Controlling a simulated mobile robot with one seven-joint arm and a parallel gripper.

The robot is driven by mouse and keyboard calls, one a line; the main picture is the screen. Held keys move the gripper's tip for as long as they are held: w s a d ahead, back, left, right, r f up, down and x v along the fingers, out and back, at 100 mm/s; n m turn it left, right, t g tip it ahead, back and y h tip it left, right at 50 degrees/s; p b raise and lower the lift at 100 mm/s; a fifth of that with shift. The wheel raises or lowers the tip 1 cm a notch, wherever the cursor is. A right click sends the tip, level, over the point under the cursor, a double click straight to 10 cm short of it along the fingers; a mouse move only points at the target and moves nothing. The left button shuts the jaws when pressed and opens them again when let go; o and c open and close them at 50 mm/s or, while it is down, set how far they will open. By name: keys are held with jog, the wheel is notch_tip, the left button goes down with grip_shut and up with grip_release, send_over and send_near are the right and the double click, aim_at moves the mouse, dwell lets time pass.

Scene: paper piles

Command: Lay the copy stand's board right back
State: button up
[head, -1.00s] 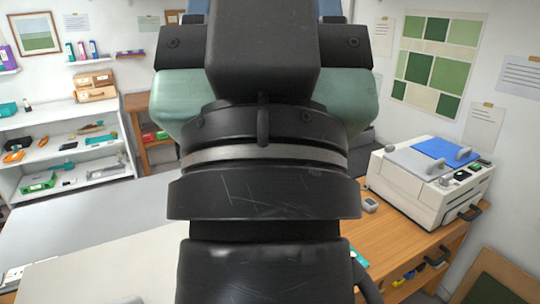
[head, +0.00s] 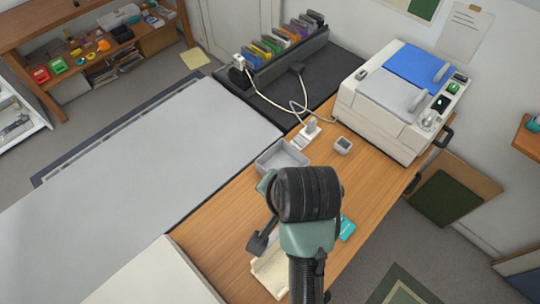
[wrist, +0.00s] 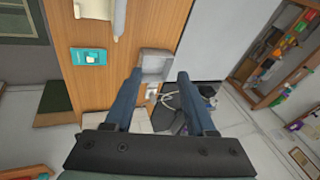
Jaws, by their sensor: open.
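My gripper (wrist: 158,73) is open and empty in the wrist view, its two blue fingers apart above the wooden desk and the grey tray. In the head view my arm covers the desk's front part, and I cannot make out the fingertips. A cream, plate-like piece (head: 267,276) stands on the desk beside my arm, partly hidden by it; a cream piece also shows at the top of the wrist view (wrist: 108,14). It may be the copy stand, but its board and its tilt cannot be told. My gripper touches nothing visible.
A grey tray (head: 284,154), a small grey device (head: 343,146) and a teal packet (head: 347,228) lie on the desk (head: 375,190). A white machine (head: 380,116) with grey and blue lids stands at the back right. A large grey surface (head: 150,165) extends left, mostly clear.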

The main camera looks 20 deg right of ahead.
aim_at(272, 239)
jog(key=s+f+m+g+y, duration=0.1)
jog(key=s+f+m+g, duration=0.15)
jog(key=s, duration=0.35)
jog(key=shift+n, duration=0.45)
jog(key=x, duration=0.4)
jog(key=p+x, duration=0.1)
jog(key=x, duration=0.3)
jog(key=a+p+x, duration=0.1)
jog(key=x, duration=0.4)
jog(key=shift+s, duration=0.15)
jog(key=shift+c, duration=0.2)
grip_shut()
